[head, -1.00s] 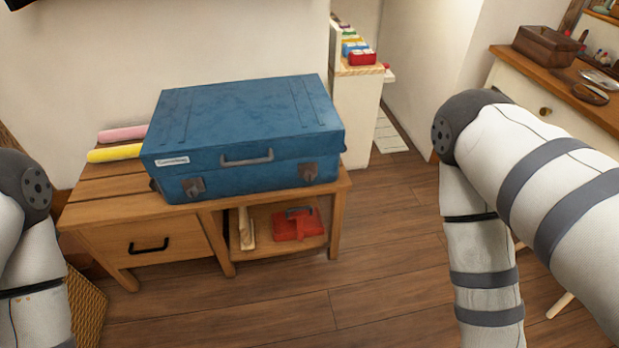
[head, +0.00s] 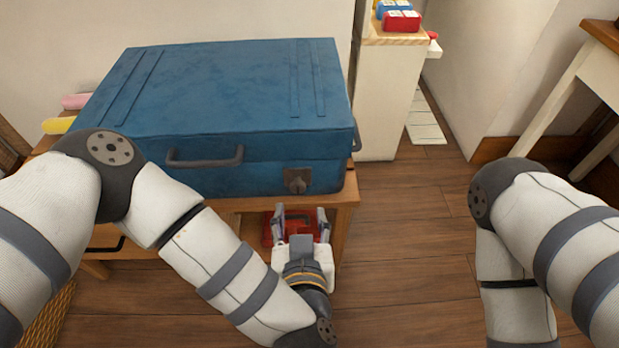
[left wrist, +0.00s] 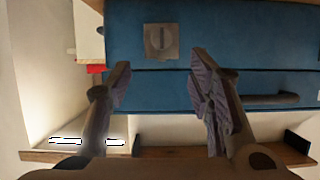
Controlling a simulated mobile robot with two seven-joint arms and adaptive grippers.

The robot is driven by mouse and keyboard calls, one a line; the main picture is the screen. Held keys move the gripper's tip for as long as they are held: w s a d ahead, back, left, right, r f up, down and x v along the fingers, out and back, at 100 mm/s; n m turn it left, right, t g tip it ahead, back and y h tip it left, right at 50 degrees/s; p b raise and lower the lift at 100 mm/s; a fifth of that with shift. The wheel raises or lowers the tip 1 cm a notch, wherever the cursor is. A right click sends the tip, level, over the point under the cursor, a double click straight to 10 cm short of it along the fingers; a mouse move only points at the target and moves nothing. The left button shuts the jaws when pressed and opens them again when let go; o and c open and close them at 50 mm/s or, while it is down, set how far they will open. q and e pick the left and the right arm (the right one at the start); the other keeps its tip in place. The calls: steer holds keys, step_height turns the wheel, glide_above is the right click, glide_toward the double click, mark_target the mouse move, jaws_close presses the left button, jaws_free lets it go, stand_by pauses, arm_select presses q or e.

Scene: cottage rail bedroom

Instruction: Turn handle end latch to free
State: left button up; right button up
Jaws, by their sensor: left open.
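A blue suitcase (head: 220,95) lies closed on a low wooden bench. A grey metal latch (head: 298,180) sits on its front face near the right end, right of the front handle (head: 205,158). In the left wrist view, the latch (left wrist: 161,41) is a square plate with a dark upright piece at its middle, and the handle (left wrist: 270,100) is to its right. My left gripper (head: 300,212) is open and empty, just below and in front of this latch. Its fingers (left wrist: 163,82) frame the latch's line without touching it. The second front latch is hidden by my left arm. My right gripper is out of view.
The wooden bench (head: 345,190) has a red item (head: 268,232) on its lower shelf, partly behind my left gripper. Floor to the right is clear.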

mark_target(298, 188)
arm_select(q)
steer(key=b+x, duration=0.2)
steer(key=x, duration=0.8)
steer(key=shift+w+a+f, duration=0.1)
steer(key=shift+a+f, duration=0.1)
steer(key=shift+w, duration=0.3)
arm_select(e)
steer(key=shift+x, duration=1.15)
arm_select(q)
steer(key=shift+c, duration=0.2)
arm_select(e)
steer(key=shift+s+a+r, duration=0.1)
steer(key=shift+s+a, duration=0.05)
arm_select(q)
jaws_close()
